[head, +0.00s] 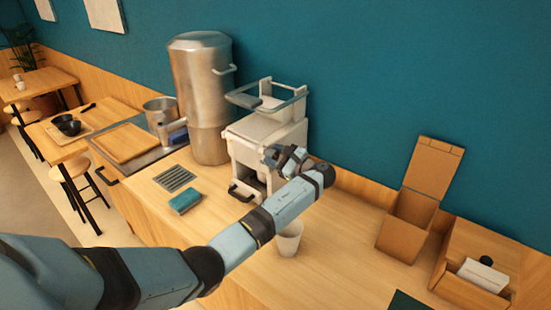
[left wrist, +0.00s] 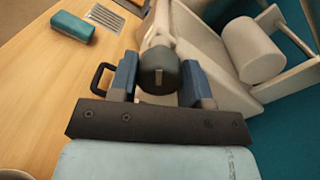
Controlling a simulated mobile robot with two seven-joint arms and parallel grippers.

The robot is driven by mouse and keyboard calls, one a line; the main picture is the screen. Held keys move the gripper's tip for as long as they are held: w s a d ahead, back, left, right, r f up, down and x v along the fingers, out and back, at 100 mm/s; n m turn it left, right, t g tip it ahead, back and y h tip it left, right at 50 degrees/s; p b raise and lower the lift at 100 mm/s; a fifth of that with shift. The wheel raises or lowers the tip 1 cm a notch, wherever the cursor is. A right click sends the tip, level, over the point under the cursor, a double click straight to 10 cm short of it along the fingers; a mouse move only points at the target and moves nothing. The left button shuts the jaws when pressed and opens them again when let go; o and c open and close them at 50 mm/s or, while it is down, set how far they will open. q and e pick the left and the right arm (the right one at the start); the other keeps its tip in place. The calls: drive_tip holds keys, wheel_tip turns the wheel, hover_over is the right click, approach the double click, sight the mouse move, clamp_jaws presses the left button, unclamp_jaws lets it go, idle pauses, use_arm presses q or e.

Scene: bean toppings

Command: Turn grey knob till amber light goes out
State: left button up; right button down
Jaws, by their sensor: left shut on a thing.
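The grey knob (left wrist: 159,75), dark with a pale mark on its face, sits between my left gripper's two blue fingers (left wrist: 159,85) in the left wrist view. The left gripper is shut on it. In the head view my left gripper (head: 283,158) reaches the front of the white machine (head: 240,150), and the knob is hidden or too small to tell there. The machine's pale body also shows in the left wrist view (left wrist: 205,45). I cannot make out an amber light in either view. My right gripper is not in view.
A black handle (head: 240,191) sticks out low on the machine. A steel urn (head: 203,100) stands left of it. A teal block (head: 186,201) and a grate (head: 174,178) lie on the counter. A white cup (head: 290,240) stands beside my arm; an open cardboard box (head: 408,225) is right.

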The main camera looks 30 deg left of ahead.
use_arm(q)
drive_tip(key=n+b, duration=0.2)
drive_tip(key=n, duration=0.1)
drive_tip(key=shift+f+n, duration=0.2)
drive_tip(key=shift+n, duration=0.1)
drive_tip(key=shift+s+n+b, duration=0.1)
drive_tip(key=shift+n+b, duration=0.55)
drive_tip(key=shift+n, duration=0.25)
drive_tip(key=shift+f+n+b, duration=0.1)
drive_tip(key=shift+n+b, duration=0.6)
drive_tip(key=shift+n, duration=0.2)
drive_tip(key=n+b, duration=0.5)
drive_tip(key=shift+f+t, duration=0.1)
drive_tip(key=shift+t, duration=0.2)
drive_tip(key=shift+n+b, duration=0.4)
drive_tip(key=shift+b, duration=0.3)
drive_tip(key=shift+n+b, duration=1)
drive_tip(key=shift+b, duration=0.1)
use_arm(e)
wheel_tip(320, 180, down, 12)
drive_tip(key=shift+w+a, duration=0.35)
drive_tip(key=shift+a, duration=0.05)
use_arm(q)
drive_tip(key=shift+r+n+b, duration=0.2)
drive_tip(key=shift+n+b, duration=0.1)
drive_tip(key=shift+n, duration=0.1)
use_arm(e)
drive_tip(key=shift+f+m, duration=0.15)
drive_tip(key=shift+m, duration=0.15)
